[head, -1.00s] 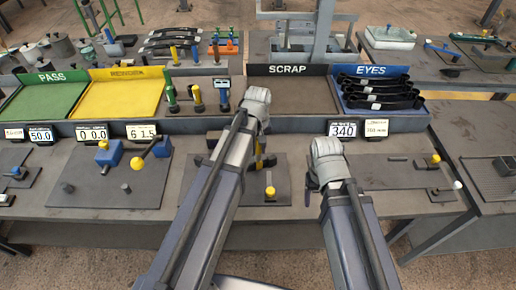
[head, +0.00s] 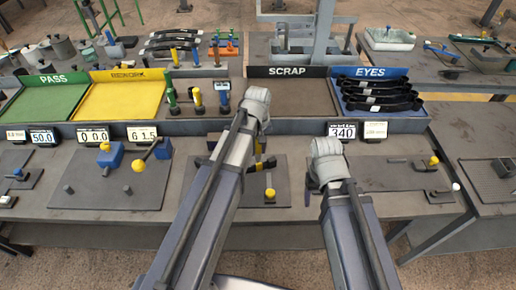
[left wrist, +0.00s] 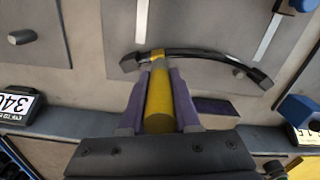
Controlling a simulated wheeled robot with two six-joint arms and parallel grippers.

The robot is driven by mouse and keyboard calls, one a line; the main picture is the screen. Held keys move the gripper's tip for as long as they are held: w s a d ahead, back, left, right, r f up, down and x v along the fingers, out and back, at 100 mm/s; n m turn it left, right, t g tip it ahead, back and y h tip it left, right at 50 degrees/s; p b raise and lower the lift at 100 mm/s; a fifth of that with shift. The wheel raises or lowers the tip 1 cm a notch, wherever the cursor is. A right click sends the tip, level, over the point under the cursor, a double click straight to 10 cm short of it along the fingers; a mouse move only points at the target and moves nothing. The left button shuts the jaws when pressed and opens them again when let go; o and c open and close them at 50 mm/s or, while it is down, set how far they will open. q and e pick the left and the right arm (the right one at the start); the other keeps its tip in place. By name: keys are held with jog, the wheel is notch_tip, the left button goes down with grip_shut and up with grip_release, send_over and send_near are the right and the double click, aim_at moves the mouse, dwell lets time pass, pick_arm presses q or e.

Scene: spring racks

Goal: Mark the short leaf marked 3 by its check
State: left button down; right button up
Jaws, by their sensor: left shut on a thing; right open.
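My left gripper (left wrist: 157,95) is shut on a yellow marker-like cylinder (left wrist: 159,104), seen between its purple fingers in the left wrist view. No number is readable on the leaf. In the head view my left wrist hides most of this. My right gripper (head: 314,186) is open to the right, its fingers mostly hidden by its wrist.
Behind are the green PASS tray (head: 45,105), yellow REWORK tray (head: 120,100), SCRAP tray (head: 290,98) and blue EYES tray (head: 412,124) with several dark leaves. Coloured upright tools (head: 197,100) stand near the centre. A display reads 340 (head: 342,131). A fixture with a yellow knob (head: 433,160) stands right.

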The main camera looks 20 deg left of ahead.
pick_arm(q)
jog(key=shift+r+p, duration=2.6)
jog(key=shift+r, duration=0.3)
jog(key=shift+f, duration=0.1)
